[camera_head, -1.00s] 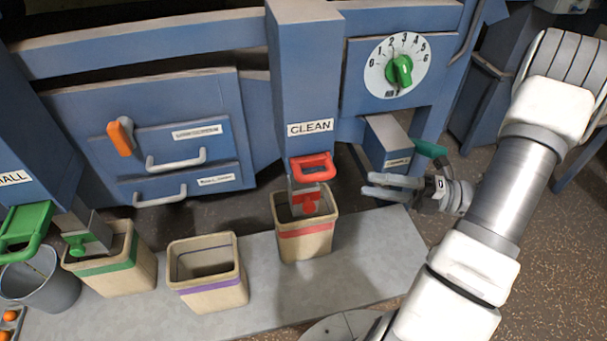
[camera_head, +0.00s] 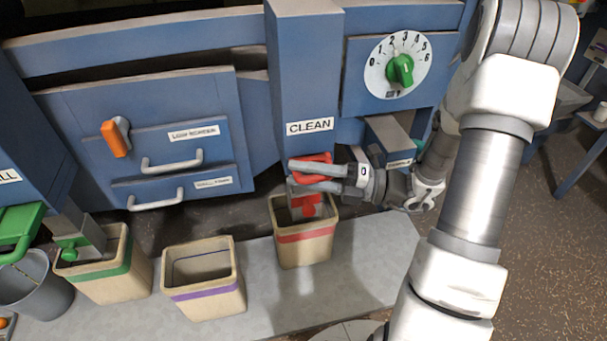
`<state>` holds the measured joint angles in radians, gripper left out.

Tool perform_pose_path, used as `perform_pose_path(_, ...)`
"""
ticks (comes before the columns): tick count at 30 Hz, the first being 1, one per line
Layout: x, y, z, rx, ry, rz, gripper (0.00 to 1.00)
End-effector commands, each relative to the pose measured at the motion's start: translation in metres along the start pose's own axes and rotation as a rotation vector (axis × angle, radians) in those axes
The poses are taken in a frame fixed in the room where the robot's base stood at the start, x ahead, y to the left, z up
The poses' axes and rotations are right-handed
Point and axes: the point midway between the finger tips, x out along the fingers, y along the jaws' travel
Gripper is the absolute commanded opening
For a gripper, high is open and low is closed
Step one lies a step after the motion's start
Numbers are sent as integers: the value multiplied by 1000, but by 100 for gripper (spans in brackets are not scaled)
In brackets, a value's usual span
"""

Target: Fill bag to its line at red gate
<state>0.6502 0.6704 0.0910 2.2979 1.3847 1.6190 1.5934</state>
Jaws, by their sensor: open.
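The red gate's handle (camera_head: 318,159) sits at the foot of the blue chute labelled CLEAN (camera_head: 310,127). My gripper (camera_head: 292,174) is open at the red handle, its fingers reaching in from the right and partly covering it. I cannot tell whether the fingers touch it. The tan bag with a red band (camera_head: 305,250) stands upright under the gate's spout, with a red piece (camera_head: 306,205) at its mouth. The bag's inside is mostly hidden by the spout, so its fill level cannot be seen.
A purple-banded bag (camera_head: 203,290) and a green-banded bag (camera_head: 105,285) stand to the left on the grey platform (camera_head: 350,270). A green handle (camera_head: 20,228) and a grey bucket (camera_head: 35,290) are at far left. A green dial (camera_head: 399,70) and an orange lever (camera_head: 115,139) are above.

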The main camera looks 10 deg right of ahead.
Motion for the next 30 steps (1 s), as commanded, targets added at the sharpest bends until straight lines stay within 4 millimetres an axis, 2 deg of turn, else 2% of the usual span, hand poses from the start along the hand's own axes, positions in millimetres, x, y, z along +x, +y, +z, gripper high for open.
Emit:
perform_pose_path(4, 0, 0, 0, 0, 0, 0, 52)
perform_pose_path(5, 0, 0, 0, 0, 0, 0, 48)
perform_pose_path(13, 0, 1, 0, 0, 0, 2, 0)
perform_pose_path(30, 0, 3, 1, -4, -1, 7, 0)
